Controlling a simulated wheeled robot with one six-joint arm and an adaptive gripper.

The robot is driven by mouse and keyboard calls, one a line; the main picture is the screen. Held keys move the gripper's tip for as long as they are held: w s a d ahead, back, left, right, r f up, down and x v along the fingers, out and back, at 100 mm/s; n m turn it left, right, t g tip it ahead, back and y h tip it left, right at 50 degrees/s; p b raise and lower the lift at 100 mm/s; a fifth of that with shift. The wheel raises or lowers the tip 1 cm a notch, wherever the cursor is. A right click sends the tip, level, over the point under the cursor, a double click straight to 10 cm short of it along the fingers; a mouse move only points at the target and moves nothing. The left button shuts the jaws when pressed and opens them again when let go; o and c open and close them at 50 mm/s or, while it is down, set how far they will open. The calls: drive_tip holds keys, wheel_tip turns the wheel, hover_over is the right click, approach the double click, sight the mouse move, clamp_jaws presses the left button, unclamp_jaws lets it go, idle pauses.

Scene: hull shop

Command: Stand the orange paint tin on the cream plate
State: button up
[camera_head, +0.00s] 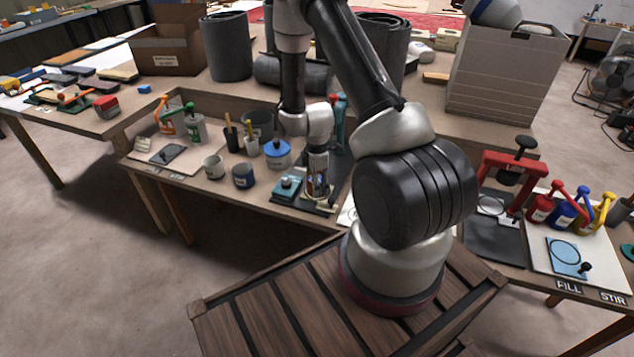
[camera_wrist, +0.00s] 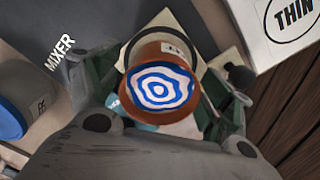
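The orange paint tin (camera_wrist: 170,48) shows upright in the wrist view, with a blue-and-white swirled top and a pale label on its side. My gripper (camera_wrist: 160,88) has a finger close on either side of it and appears shut on it. In the head view my gripper (camera_head: 318,183) is low over the bench, with the tin mostly hidden between its fingers. The cream plate (camera_wrist: 222,62) lies beneath the tin in the wrist view, with a dark ring partly visible around the tin. I cannot tell whether the tin's base touches the plate.
A teal block with a knob (camera_head: 287,189) stands just left of my gripper. A white item marked THIN (camera_wrist: 285,25) is close by in the wrist view. A red press (camera_head: 512,172) stands at right.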

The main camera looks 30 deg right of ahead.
drive_tip(key=s+a+r+m+t, duration=0.1)
drive_tip(key=s+r+m, duration=0.15)
drive_tip(key=r, duration=0.95)
drive_tip(key=s+a+r+m, duration=0.1)
drive_tip(key=s+r+m, duration=0.15)
drive_tip(key=r, duration=0.85)
drive_tip(key=s+a+r+m+t, duration=0.1)
drive_tip(key=s+r+m, duration=0.15)
drive_tip(key=r, duration=0.95)
drive_tip(key=s+a+r+m+t, duration=0.1)
drive_tip(key=s+r+m, duration=0.2)
drive_tip(key=s+r, duration=0.2)
drive_tip(key=s+a+r+m+t, duration=0.1)
drive_tip(key=s+r+m, duration=0.3)
drive_tip(key=s, duration=0.7)
drive_tip(key=shift+s+r, duration=0.15)
drive_tip(key=shift+r, duration=0.2)
